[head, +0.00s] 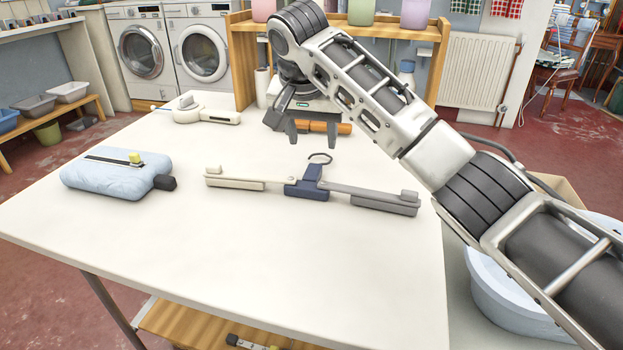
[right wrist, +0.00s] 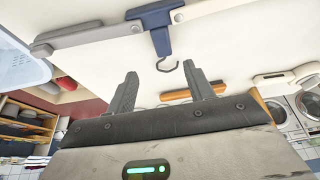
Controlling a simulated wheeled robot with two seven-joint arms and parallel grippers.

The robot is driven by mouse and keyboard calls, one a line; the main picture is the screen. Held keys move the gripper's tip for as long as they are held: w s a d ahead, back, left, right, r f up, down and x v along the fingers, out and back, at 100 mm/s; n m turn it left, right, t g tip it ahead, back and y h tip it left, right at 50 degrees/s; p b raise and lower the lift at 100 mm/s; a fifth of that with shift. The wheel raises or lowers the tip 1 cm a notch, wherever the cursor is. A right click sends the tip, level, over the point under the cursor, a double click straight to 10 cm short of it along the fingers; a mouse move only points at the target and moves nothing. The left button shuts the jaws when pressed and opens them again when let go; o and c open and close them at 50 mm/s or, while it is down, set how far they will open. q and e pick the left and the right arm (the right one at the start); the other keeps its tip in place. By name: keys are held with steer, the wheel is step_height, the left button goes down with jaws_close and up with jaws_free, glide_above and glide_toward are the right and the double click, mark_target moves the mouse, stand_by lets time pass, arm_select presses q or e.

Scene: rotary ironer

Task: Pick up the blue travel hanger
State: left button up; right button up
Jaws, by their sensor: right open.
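The blue travel hanger (head: 312,186) lies flat near the middle of the white table, with a dark blue centre, a dark hook towards the far side and pale and grey folding arms spread left and right. It also shows at the top of the right wrist view (right wrist: 158,32). My right gripper (head: 313,138) is open and empty beyond the hook, pointing down towards the table. In the right wrist view its two fingers (right wrist: 160,72) are apart, with the hook near the gap between them. My left gripper is not in view.
The white table (head: 250,250) is clear in front of the hanger. A light blue padded item (head: 110,178) lies at left, a white device (head: 200,115) at back left. An orange-brown bar (head: 345,128) lies behind my right gripper. A pale tub (head: 500,290) stands right of the table.

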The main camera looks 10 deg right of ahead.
mark_target(313, 169)
steer(key=x, duration=0.3)
steer(key=shift+w+f, duration=0.1)
steer(key=shift+f, duration=0.1)
steer(key=shift+a+x, duration=0.2)
steer(key=shift+x, duration=1.15)
steer(key=shift+a+x, duration=0.15)
steer(key=shift+x, duration=1.2)
steer(key=c, duration=1.1)
